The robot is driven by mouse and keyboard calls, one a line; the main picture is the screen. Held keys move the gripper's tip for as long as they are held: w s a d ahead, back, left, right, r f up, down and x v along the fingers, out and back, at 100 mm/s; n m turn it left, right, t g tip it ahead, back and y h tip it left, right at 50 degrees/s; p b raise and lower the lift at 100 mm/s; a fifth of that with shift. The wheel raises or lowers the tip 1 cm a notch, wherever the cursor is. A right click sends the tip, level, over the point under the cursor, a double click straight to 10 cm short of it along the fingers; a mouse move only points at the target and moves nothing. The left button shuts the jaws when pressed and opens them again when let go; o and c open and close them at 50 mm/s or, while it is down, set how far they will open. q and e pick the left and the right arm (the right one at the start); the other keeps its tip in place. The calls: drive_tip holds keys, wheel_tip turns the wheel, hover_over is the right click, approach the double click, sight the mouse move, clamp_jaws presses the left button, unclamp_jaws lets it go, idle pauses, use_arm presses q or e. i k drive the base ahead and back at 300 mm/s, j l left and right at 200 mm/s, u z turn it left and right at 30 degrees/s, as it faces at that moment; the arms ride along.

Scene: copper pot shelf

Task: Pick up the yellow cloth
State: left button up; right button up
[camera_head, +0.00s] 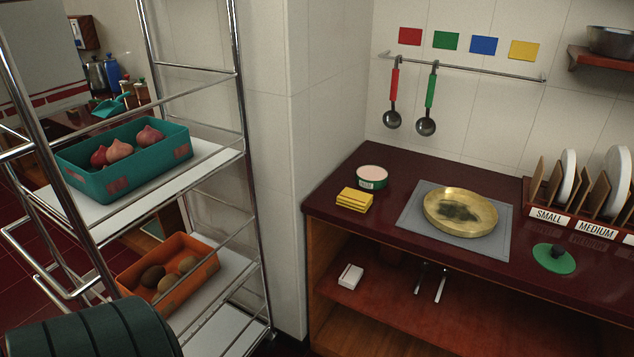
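The yellow cloth (354,200) is a folded yellow stack with dark lines along its edge. It lies on the dark red counter (325,190) near the counter's front left edge. A small tin (372,178) with a pink top and green label stands just behind it. A shallow brass pan (460,211) sits on a grey mat (414,215) to the right of the cloth. Neither of my grippers shows in the head view.
A metal rack (240,110) on the left holds a teal crate (125,160) of onions and an orange crate (168,270) of brown produce. Two ladles (393,95) hang above the counter. A dish rack (590,225) and green lid (553,258) are right. An open shelf (400,310) lies below.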

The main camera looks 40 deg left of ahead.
sight(359, 201)
drive_tip(key=i+l+u, duration=0.2)
drive_tip(key=u, duration=0.25)
drive_tip(key=i+l+u, duration=0.55)
drive_tip(key=l+u, duration=0.25)
drive_tip(key=u, duration=0.15)
drive_tip(key=i+l+u, duration=0.1)
drive_tip(key=l, duration=0.15)
drive_tip(key=i+l+u, duration=0.1)
drive_tip(key=l, duration=0.1)
